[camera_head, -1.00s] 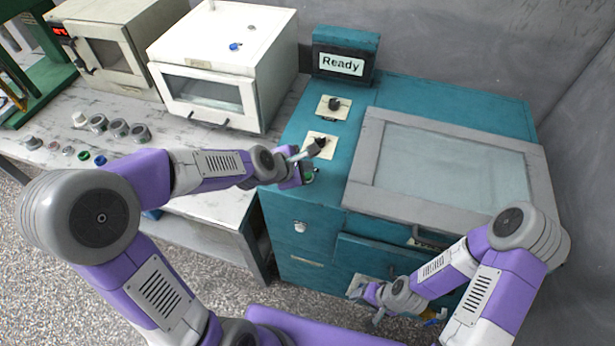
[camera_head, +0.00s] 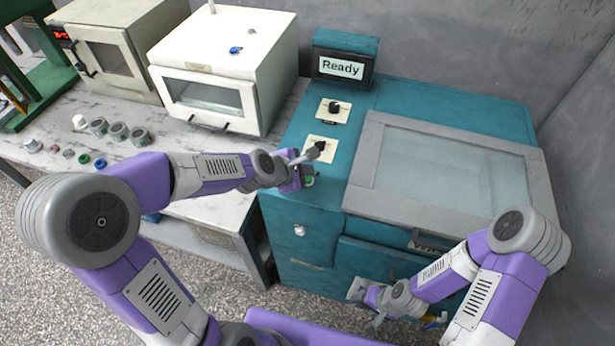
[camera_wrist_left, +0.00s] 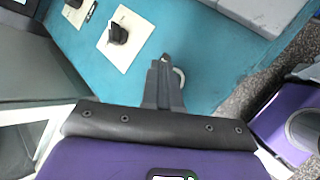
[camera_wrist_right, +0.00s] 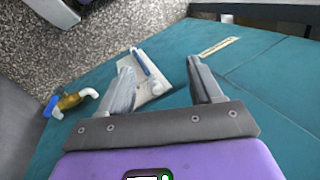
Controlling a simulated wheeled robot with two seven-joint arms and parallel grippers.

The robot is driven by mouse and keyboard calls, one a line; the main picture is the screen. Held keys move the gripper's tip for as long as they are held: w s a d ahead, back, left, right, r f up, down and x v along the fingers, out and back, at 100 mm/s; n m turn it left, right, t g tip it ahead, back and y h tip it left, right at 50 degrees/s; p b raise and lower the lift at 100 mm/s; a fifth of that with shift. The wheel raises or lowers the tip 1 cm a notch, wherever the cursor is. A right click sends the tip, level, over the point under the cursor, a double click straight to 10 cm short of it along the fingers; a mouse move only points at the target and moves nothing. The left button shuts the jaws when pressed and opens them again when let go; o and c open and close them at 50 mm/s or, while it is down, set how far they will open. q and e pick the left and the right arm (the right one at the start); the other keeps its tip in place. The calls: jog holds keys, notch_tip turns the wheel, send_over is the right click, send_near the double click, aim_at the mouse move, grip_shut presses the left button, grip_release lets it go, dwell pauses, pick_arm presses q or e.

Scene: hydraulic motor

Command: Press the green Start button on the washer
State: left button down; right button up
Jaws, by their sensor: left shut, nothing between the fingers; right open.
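The teal washer (camera_head: 430,98) stands at center right, its display (camera_head: 341,68) reading "Ready". The green Start button (camera_head: 309,181) is on its top near the front left edge, partly hidden by my left gripper (camera_head: 310,154). That gripper is shut and empty, close above the button; contact cannot be told. In the left wrist view, the shut fingers (camera_wrist_left: 163,65) cover most of a pale ring (camera_wrist_left: 180,77) on the teal top; no green shows there. My right gripper (camera_head: 364,302) is open and empty low at the washer's front; it also shows in the right wrist view (camera_wrist_right: 160,70).
Two black knobs on pale plates, a rear one (camera_head: 335,107) and a front one (camera_head: 320,147), sit by the button. The washer's glass lid (camera_head: 450,180) is closed. A white oven (camera_head: 225,70) stands left. A blue-handled tap (camera_wrist_right: 70,101) is near my right gripper.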

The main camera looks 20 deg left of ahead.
pick_arm(q)
jog(key=shift+f, duration=0.15)
dwell(0.8)
jog(key=shift+f+b, duration=0.3)
jog(key=shift+b, duration=0.1)
jog(key=shift+f+b, duration=0.4)
dwell(0.4)
jog(key=shift+r, duration=0.15)
jog(key=shift+r+p, duration=0.7)
jog(key=shift+p, duration=0.1)
notch_tip(320, 180, up, 5)
jog(key=p, duration=0.5)
